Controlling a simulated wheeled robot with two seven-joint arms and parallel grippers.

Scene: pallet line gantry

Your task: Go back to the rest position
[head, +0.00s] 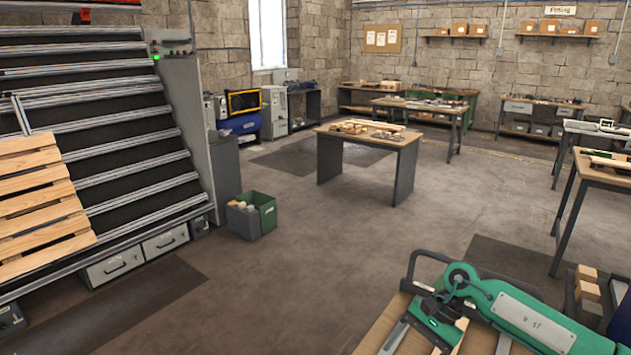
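A wooden pallet (38,205) leans on the sloped rack (130,148) with metal rails at the left. A grey control post (180,120) with a green light stands at the rack's right end.
A table (348,150) with wooden pieces stands mid-room. Green and grey bins (262,212) stand near the rack. The floor (300,270) between is clear.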

